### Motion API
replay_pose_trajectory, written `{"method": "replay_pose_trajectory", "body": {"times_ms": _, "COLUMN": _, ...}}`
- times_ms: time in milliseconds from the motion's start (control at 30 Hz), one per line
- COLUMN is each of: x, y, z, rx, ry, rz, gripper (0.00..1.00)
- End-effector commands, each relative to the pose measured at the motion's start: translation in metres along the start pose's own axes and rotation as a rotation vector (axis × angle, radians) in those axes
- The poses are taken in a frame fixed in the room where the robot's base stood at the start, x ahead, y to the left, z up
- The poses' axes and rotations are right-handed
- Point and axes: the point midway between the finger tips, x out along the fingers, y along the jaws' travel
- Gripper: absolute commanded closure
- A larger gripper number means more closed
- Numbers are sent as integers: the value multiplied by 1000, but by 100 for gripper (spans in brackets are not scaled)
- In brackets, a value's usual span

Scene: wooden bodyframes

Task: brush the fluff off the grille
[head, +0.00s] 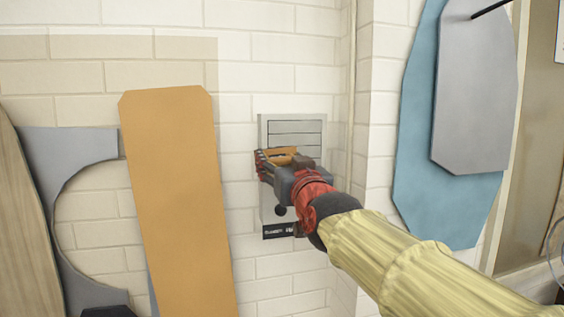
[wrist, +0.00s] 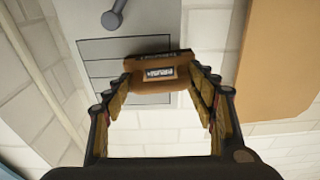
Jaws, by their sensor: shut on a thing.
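The grille (head: 296,127) is a pale grey wall panel with dark horizontal lines. In the wrist view the grille (wrist: 98,68) lies behind and left of my fingertips. My gripper (head: 276,166) is in front of its lower part, shut on a brown brush (head: 288,155). In the wrist view the brush (wrist: 150,85) is a brown block with a small label, held between the tips of my gripper (wrist: 160,80). The brush overlaps the grille in both views; I cannot tell whether they touch. No fluff can be made out; my gripper and brush hide part of the grille.
A dark label plate (head: 276,232) sits below the grille. A tan board (head: 175,190) leans at the left, beside a grey cut-out panel (head: 85,150). Blue (head: 420,170) and grey (head: 475,90) panels are at the right, past the wall corner.

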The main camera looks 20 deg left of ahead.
Motion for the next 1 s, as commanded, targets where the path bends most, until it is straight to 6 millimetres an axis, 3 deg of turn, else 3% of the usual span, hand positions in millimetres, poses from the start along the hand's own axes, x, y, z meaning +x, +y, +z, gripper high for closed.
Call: {"method": "replay_pose_trajectory", "body": {"times_ms": 1000, "x": 2, "y": 14, "z": 3, "rx": 0, "ry": 2, "rz": -4, "gripper": 64}}
